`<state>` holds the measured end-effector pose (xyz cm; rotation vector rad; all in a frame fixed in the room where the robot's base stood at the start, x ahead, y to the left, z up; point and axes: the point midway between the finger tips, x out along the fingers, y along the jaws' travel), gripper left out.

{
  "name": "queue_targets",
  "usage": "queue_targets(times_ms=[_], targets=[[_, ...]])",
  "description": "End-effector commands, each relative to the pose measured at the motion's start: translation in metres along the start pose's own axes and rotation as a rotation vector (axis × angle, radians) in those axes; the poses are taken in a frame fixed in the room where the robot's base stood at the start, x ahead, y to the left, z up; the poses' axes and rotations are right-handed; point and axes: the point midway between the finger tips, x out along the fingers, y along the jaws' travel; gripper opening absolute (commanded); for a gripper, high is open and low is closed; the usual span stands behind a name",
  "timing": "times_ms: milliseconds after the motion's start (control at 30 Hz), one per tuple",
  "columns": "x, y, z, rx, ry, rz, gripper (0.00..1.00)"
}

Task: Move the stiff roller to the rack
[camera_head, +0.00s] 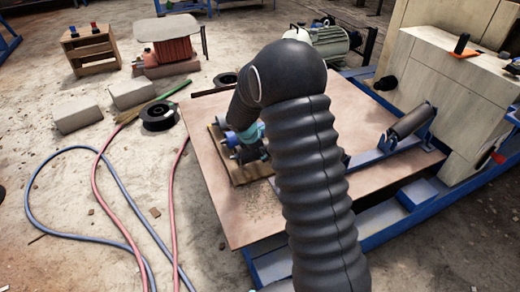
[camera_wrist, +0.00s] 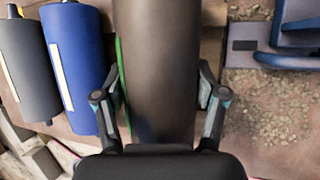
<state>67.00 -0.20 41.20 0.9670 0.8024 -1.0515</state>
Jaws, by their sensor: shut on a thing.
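My gripper (camera_wrist: 160,95) is shut on a dark grey-brown roller (camera_wrist: 156,45), with one finger on each side of it. A thin green strip shows along the roller's left side. In the head view my gripper (camera_head: 252,140) is low over a wooden rack (camera_head: 250,172) on the big board, mostly hidden behind my arm. A blue roller (camera_wrist: 78,60) and a dark grey roller (camera_wrist: 26,65), each with a pale strip, lie side by side left of the held one. I cannot tell whether the held roller touches the rack.
Another dark roller (camera_head: 413,120) leans in a blue bracket (camera_head: 385,150) at the right of the board (camera_head: 215,195), by the pale crusher (camera_head: 440,75). Hoses (camera_head: 100,185), a black ring (camera_head: 159,116) and grey blocks (camera_head: 77,115) lie on the floor at left.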

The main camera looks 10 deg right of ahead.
Motion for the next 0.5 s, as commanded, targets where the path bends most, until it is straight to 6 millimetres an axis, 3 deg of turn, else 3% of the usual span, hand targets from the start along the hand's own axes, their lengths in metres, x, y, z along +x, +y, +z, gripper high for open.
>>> queue_targets(times_ms=[500], targets=[[0.0052, -0.0007, -0.0021, 0.000, 0.000, 0.003, 0.01]])
